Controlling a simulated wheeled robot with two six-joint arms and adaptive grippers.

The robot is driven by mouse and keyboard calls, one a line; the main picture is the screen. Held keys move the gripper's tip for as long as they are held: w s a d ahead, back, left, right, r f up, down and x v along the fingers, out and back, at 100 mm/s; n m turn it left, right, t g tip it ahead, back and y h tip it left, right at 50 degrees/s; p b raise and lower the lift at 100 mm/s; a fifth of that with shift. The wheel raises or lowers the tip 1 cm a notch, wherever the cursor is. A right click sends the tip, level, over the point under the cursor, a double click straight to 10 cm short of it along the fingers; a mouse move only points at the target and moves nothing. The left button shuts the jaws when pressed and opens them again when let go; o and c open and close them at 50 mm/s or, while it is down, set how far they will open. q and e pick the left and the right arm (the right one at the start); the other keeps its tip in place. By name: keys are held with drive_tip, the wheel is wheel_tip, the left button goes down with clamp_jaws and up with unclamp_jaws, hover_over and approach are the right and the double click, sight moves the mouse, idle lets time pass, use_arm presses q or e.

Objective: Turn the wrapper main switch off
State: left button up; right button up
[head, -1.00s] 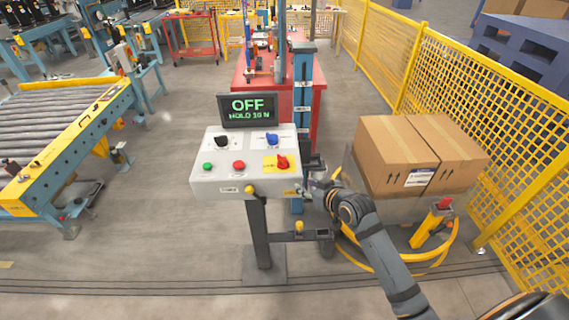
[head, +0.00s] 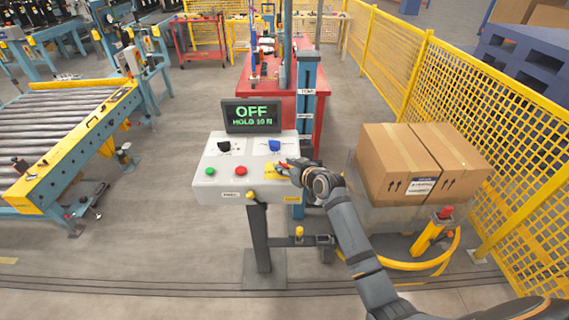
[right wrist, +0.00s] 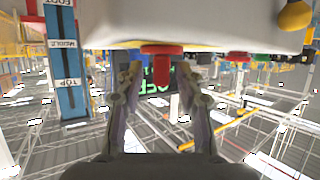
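The control box (head: 215,178) stands on a post in the middle of the head view. Its red rotary switch (head: 281,169) sits on a yellow plate at the right end of the sloped face, partly hidden by my right gripper (head: 288,168). The display (head: 252,116) above the box reads "OFF" with a "HOLD" line under it. In the right wrist view, which looks upside down, the red switch handle (right wrist: 161,66) lies between the two spread fingers of the right gripper (right wrist: 159,82), with gaps on both sides. My left gripper is not in view.
A green button (head: 210,171), a red button (head: 241,170), a black selector (head: 224,146) and a blue selector (head: 274,146) share the panel. Cartons (head: 400,165) stand at the right, before a yellow fence (head: 440,100). A roller conveyor (head: 60,125) is at the left.

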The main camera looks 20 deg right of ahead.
drive_tip(key=shift+w+a+f, duration=0.1)
drive_tip(key=shift+w+a, duration=0.05)
drive_tip(key=shift+w, duration=0.15)
clamp_jaws()
